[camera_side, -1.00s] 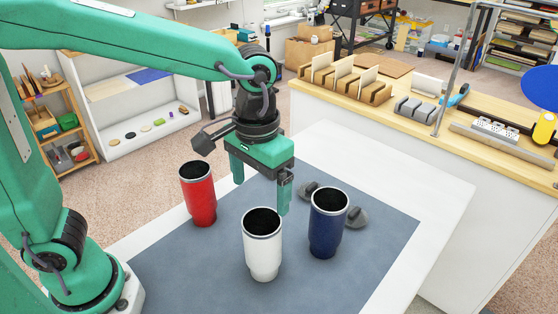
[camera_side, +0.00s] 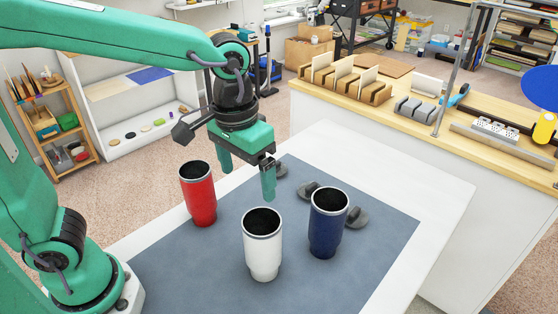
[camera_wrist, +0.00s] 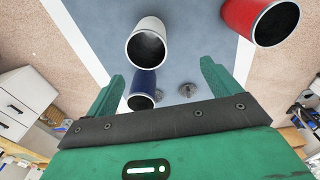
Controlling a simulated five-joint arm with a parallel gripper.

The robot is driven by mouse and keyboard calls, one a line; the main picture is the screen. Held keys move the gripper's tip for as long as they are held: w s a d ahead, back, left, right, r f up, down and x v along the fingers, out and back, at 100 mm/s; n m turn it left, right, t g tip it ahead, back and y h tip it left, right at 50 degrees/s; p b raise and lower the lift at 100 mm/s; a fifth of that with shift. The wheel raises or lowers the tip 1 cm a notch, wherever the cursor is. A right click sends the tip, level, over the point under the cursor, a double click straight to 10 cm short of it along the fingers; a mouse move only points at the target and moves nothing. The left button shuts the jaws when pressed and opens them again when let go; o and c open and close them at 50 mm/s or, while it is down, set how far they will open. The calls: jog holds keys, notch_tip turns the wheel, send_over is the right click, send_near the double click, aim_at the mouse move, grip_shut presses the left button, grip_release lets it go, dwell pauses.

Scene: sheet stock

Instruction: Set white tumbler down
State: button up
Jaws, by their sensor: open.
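The white tumbler (camera_side: 262,246) stands upright on the grey mat (camera_side: 180,270), between the red tumbler (camera_side: 198,195) on its left and the blue tumbler (camera_side: 327,222) on its right. My gripper (camera_side: 247,180) is open and empty, above the mat and behind the white tumbler in the side view, apart from it. In the wrist view the white tumbler (camera_wrist: 148,42) lies beyond my open fingers (camera_wrist: 160,90), the blue tumbler (camera_wrist: 142,88) shows between them, and the red tumbler (camera_wrist: 258,18) is at the upper right.
Dark grey lidlike pieces (camera_side: 356,217) lie on the mat behind the blue tumbler. The white table edge (camera_side: 425,195) borders the mat. A counter (camera_side: 420,110) with wooden racks stands at the back right. The mat's front left is clear.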

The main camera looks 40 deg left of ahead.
jog(key=s+a+t, duration=0.2)
jog(key=s+a, duration=0.1)
jog(key=a, duration=0.4)
jog(key=s+a+t, duration=0.2)
jog(key=s+a, duration=0.2)
jog(key=a, duration=0.3)
jog(key=shift+r+t, duration=0.4)
jog(key=shift+r, duration=0.05)
